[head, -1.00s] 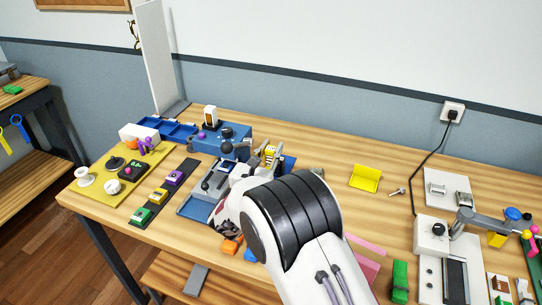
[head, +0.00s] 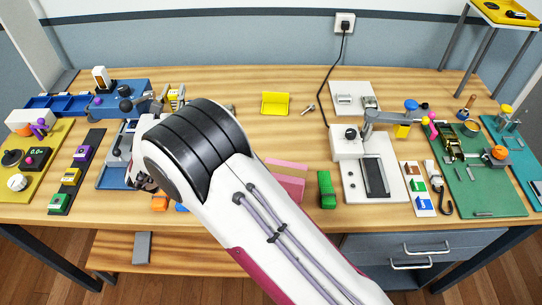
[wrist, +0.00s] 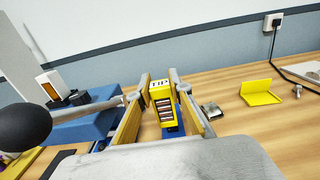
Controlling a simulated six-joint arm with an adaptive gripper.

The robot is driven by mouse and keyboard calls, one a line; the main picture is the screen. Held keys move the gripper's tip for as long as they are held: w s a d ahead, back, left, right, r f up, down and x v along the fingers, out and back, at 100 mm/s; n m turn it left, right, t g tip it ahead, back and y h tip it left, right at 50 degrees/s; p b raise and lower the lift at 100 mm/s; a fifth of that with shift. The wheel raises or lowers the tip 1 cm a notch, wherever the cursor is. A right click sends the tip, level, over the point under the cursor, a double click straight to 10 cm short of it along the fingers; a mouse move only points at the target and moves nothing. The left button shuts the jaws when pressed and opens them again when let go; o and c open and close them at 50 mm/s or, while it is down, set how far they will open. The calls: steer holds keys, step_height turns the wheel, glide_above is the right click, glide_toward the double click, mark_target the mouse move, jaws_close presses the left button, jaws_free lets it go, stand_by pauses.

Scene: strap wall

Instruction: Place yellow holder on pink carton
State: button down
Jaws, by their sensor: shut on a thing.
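The yellow holder (wrist: 162,92), a yellow block with a row of dark slots, sits between the fingers of my gripper (wrist: 160,112) in the wrist view. My gripper is shut on it. In the head view the holder (head: 174,96) shows small behind my arm, at the back left of the table; my arm hides most of the gripper there. I cannot tell whether the holder is clear of what is beneath it. The pink carton (head: 286,184) stands near the front middle of the table, right of my arm, which partly covers it.
A green block (head: 326,189) stands just right of the carton. A yellow bent stand (head: 276,103) and a small metal part lie behind it on open wood. A blue box (head: 118,101) is left of the holder. A white machine (head: 362,165) stands further right.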

steer(key=d+r+m+h, duration=0.3)
steer(key=d+r+h, duration=0.1)
steer(key=d, duration=0.4)
step_height(320, 180, up, 4)
steer(key=m+g+h, duration=1.1)
steer(key=h, duration=0.2)
glide_above(284, 170)
steer(key=shift+f, duration=0.15)
step_height(284, 170, down, 6)
steer(key=shift+f, duration=0.15)
steer(key=shift+f, duration=0.1)
steer(key=shift+f, duration=1.75)
